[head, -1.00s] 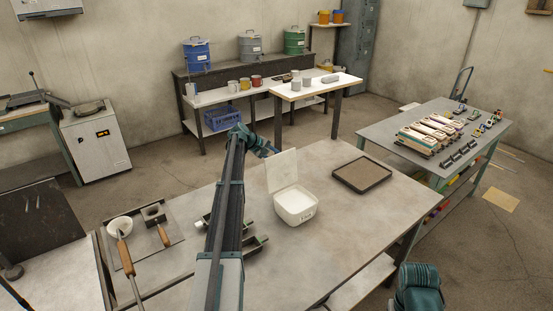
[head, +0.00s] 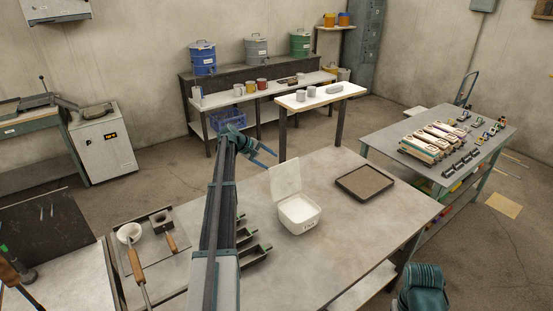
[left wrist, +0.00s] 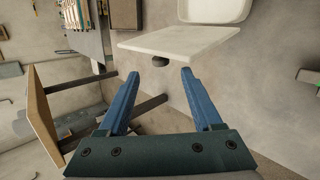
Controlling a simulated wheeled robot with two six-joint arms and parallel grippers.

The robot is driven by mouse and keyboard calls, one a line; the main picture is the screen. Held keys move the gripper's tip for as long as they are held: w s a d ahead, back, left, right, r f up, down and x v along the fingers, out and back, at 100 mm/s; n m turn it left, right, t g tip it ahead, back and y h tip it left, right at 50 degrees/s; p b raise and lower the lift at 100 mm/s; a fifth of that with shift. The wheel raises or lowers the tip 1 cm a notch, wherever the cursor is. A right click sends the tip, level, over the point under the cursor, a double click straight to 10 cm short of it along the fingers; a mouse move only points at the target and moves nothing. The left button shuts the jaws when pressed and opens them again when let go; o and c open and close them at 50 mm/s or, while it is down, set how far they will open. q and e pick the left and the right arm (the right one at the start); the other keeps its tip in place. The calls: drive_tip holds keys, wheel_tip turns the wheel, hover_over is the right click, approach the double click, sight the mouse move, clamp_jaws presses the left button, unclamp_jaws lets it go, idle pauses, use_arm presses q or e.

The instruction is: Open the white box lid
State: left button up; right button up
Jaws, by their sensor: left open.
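The white box (head: 299,215) stands on the near table, with white contents inside. Its white lid (head: 285,179) is raised and stands up at the box's back edge. My left gripper (head: 274,159) is open and empty, behind and slightly left of the raised lid and apart from it. In the left wrist view, the open fingers (left wrist: 161,73) point toward the lid (left wrist: 178,41), with a small dark knob (left wrist: 185,63) at its edge. Part of the box (left wrist: 215,9) shows beyond. My right gripper is not in view.
A dark tray (head: 365,183) lies right of the box. Dark moulds (head: 254,253) sit left of it, partly behind my left arm. The table's front right is clear.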

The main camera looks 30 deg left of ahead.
use_arm(q)
drive_tip(key=p+v, duration=0.2)
drive_tip(key=v, duration=0.3)
drive_tip(key=shift+s+r+p, duration=0.1)
drive_tip(key=shift+p, duration=0.25)
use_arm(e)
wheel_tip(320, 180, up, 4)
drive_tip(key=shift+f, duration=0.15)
